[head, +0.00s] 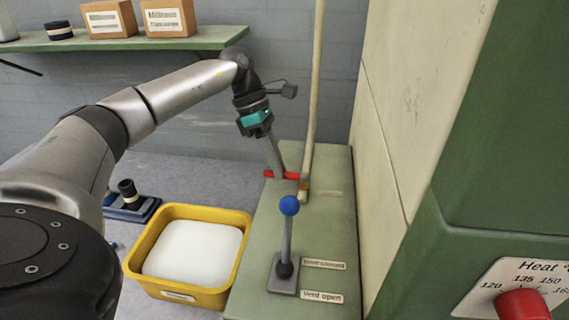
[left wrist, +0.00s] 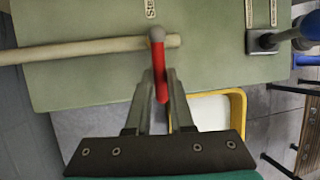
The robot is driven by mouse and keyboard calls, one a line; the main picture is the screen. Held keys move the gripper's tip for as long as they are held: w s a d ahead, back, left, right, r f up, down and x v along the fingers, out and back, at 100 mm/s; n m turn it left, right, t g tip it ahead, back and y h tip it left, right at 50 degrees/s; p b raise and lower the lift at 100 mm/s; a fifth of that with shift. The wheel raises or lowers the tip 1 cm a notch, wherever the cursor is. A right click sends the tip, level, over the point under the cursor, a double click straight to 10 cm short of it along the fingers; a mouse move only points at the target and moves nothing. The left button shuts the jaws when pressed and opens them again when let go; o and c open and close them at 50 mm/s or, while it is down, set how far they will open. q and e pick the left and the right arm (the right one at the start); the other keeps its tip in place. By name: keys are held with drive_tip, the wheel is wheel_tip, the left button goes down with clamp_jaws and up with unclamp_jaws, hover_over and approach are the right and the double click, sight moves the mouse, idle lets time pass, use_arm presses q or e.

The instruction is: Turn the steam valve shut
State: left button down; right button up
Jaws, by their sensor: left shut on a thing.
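The steam valve has a red lever handle (head: 293,176) low on an upright cream pipe (head: 316,80), just above the green ledge. The handle points left, crosswise to the pipe. My left gripper (head: 277,172) reaches down to it and is shut on the handle. In the left wrist view the red handle (left wrist: 161,78) stands between the two fingers (left wrist: 158,88), and its grey pivot end sits on the pipe (left wrist: 80,50). A label beside the pipe is only partly readable. My right gripper is not in view.
A blue-knobbed lever (head: 288,206) stands on the green ledge (head: 325,215) in front of the valve, beside a "Vent open" label. A yellow bin (head: 247,245) with white contents is left of the ledge. A red heat knob (head: 522,305) is at the lower right. A green shelf (head: 200,40) holds boxes.

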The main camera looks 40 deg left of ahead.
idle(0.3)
use_arm(q)
drive_tip(key=c, duration=0.8)
unclamp_jaws()
drive_tip(key=p+v, duration=0.2)
drive_tip(key=v, duration=1.3)
drive_tip(key=shift+a+r, duration=0.1)
